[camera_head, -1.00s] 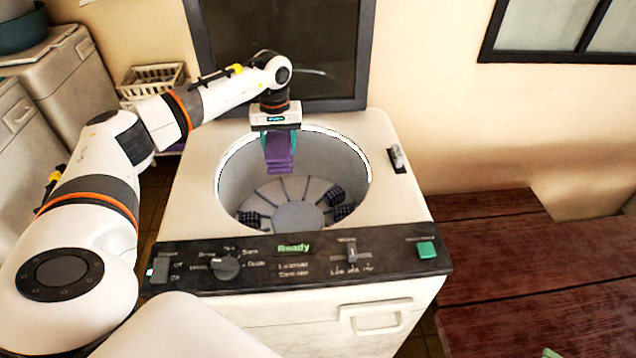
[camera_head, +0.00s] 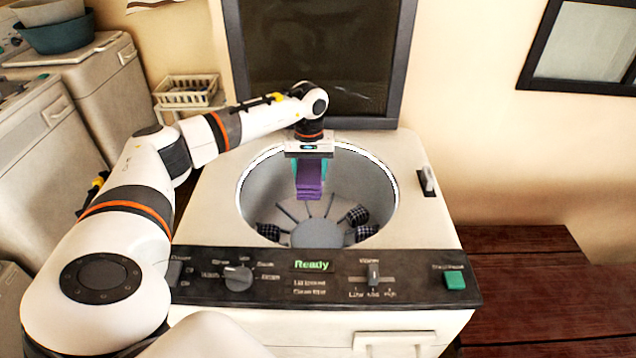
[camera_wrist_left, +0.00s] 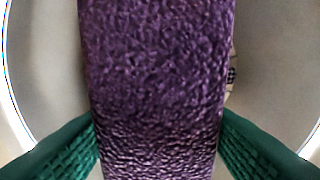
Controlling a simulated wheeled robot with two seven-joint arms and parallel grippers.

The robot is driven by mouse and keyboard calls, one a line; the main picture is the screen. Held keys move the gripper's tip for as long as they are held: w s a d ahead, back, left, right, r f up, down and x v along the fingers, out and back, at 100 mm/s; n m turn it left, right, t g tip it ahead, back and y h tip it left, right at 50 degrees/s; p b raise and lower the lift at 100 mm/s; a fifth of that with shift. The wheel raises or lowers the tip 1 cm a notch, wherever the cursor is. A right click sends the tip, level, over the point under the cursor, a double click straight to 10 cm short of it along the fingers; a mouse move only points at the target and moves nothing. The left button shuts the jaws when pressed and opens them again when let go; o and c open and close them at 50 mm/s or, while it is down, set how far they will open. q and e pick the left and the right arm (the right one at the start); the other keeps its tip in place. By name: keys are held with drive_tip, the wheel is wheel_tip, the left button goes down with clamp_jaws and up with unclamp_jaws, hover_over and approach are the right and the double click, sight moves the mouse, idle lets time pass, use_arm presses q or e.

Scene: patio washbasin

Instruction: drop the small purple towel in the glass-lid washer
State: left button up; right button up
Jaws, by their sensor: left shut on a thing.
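The small purple towel (camera_head: 309,181) hangs folded from my left gripper (camera_head: 309,172), inside the mouth of the washer. The gripper points down and is shut on the towel. In the left wrist view the towel (camera_wrist_left: 155,80) fills the middle, between the green fingers (camera_wrist_left: 157,145). The washer (camera_head: 215,208) is a white top-loader with its dark glass lid (camera_head: 318,55) raised upright at the back. Its round drum (camera_head: 265,205) is open below the towel. Several dark checked pieces (camera_head: 357,215) lie on the drum floor. My right gripper is not in view.
The washer's front panel (camera_head: 330,278) reads "Ready" and has a green button (camera_head: 455,280) at the right. Other white machines (camera_head: 75,90) stand at the left, with basins (camera_head: 55,30) on top. A white basket (camera_head: 187,90) is behind. A dark wooden surface (camera_head: 530,300) is at the right.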

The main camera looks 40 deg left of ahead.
use_arm(q)
drive_tip(key=o, duration=1.1)
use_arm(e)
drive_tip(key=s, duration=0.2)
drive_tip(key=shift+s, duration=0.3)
use_arm(q)
drive_tip(key=shift+r, duration=0.1)
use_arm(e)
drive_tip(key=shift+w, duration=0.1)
use_arm(q)
drive_tip(key=shift+r, duration=0.2)
wheel_tip(320, 180, up, 12)
drive_tip(key=shift+f+b, duration=0.25)
drive_tip(key=shift+b, duration=0.8)
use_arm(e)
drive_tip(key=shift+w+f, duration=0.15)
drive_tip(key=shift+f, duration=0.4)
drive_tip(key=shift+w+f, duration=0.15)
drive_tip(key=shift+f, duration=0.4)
